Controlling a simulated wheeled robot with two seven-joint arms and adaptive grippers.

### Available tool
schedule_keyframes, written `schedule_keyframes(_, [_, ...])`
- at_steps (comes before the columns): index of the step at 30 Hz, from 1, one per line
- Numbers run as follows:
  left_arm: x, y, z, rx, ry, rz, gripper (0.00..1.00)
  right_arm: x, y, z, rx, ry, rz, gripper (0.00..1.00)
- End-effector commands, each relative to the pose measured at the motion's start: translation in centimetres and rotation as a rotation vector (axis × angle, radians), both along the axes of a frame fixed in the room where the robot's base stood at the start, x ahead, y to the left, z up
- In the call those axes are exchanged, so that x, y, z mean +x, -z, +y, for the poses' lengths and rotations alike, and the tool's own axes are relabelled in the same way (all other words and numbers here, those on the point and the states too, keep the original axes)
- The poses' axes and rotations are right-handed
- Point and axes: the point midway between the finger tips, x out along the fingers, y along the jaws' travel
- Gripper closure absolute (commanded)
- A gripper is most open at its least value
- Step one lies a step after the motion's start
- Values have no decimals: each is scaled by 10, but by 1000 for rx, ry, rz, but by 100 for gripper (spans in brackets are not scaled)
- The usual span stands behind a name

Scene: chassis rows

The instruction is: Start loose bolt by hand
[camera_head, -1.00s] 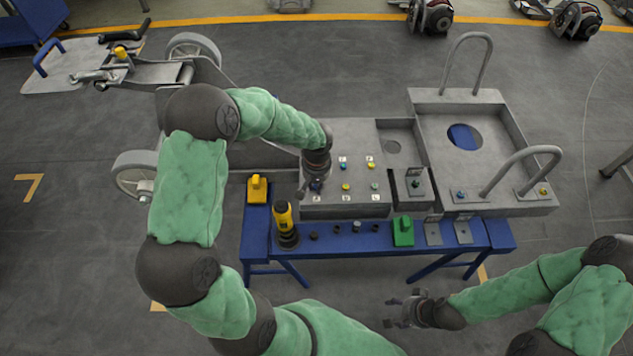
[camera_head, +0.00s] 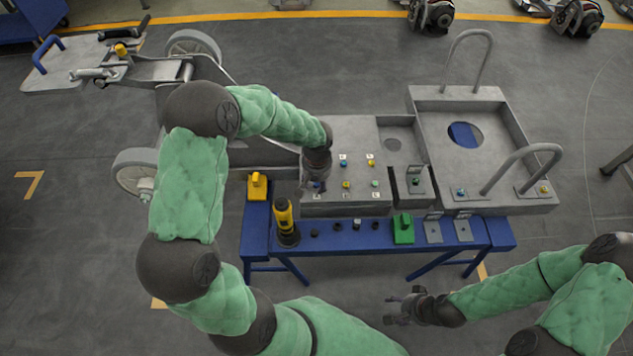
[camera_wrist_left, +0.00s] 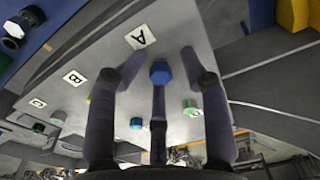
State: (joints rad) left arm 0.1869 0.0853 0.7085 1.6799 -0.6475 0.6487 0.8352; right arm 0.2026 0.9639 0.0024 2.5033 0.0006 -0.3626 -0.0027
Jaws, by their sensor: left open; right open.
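The grey plate (camera_head: 340,207) carries several coloured bolts beside lettered labels, including a blue bolt (camera_head: 344,164), two yellow bolts (camera_head: 346,184) and a green bolt (camera_head: 375,184). My left gripper (camera_head: 314,187) is open over the plate's near left corner. In the left wrist view, a blue bolt head (camera_wrist_left: 160,72) lies near label A (camera_wrist_left: 140,37), between the spread fingers and just past the middle finger's tip. I cannot tell whether that finger touches it. My right gripper (camera_head: 398,307) is open and empty in front of the blue bench, away from the plate.
The blue bench (camera_head: 375,240) holds a yellow-black tool (camera_head: 285,222), a yellow item (camera_head: 257,186), a green item (camera_head: 403,229) and several small dark parts. A grey chassis tray (camera_head: 515,195) with tall loop handles stands right of the plate. A wheeled frame (camera_head: 240,160) lies behind my left arm.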

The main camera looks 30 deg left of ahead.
Motion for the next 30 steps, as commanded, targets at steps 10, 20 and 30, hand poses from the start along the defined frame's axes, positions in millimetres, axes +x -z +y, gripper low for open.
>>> schedule_keyframes(10, [0,-52,-2,2,0,-7,55,0,0,0,0,0,0,44])
schedule_keyframes(20, [-3,-107,-4,2,1,-5,55,0,0,0,0,0,0,44])
schedule_keyframes(30, [-4,-120,-4,1,1,-4,55,0,0,0,0,0,0,44])
